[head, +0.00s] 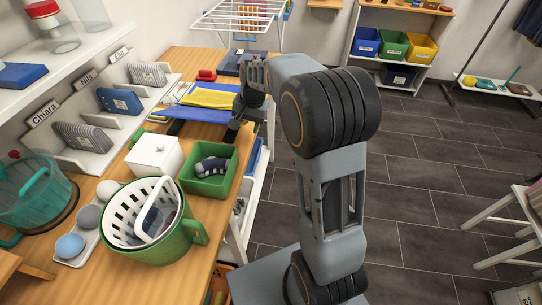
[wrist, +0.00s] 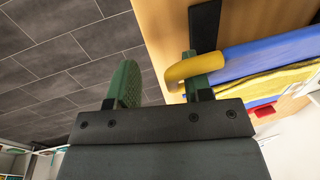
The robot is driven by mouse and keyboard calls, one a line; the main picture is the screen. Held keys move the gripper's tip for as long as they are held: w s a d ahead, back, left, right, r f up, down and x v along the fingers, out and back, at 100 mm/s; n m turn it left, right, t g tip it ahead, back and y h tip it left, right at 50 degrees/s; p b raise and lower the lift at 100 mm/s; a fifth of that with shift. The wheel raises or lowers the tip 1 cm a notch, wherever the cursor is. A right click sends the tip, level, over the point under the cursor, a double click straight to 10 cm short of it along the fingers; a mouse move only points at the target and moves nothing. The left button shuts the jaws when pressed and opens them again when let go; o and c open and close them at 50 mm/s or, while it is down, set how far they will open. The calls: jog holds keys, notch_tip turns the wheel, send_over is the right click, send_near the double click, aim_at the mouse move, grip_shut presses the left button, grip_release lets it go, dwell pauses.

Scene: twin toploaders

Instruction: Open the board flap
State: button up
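The blue folding board (head: 190,113) lies on the wooden table with a yellow cloth (head: 212,96) on it. In the wrist view a blue board panel (wrist: 250,57) ends in a rounded yellow tab (wrist: 190,70), and the yellow cloth (wrist: 265,83) shows beside it. My gripper (head: 234,128) is low at the board's right edge. In the wrist view my gripper (wrist: 160,82) is open, its two green fingers well apart. The yellow tab overlaps the right finger; I cannot tell whether they touch.
A green bin (head: 208,180) with dark striped items, a white box (head: 155,155) and a green-and-white basket (head: 150,225) stand nearer on the table. A red item (head: 206,75) lies beyond the board. Shelves line the left wall. The tiled floor (head: 430,170) to the right is open.

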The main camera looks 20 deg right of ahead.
notch_tip(320, 180, up, 10)
jog(key=s, duration=0.3)
jog(key=s+f+n+t+h+p, duration=0.1)
jog(key=s+n, duration=0.5)
jog(key=s, duration=1.2)
jog(key=shift+a+f+n+t+p, duration=0.3)
jog(key=shift+a+f+t+p, duration=0.15)
jog(key=shift+f+t+p, duration=0.25)
jog(key=shift+c, duration=0.3)
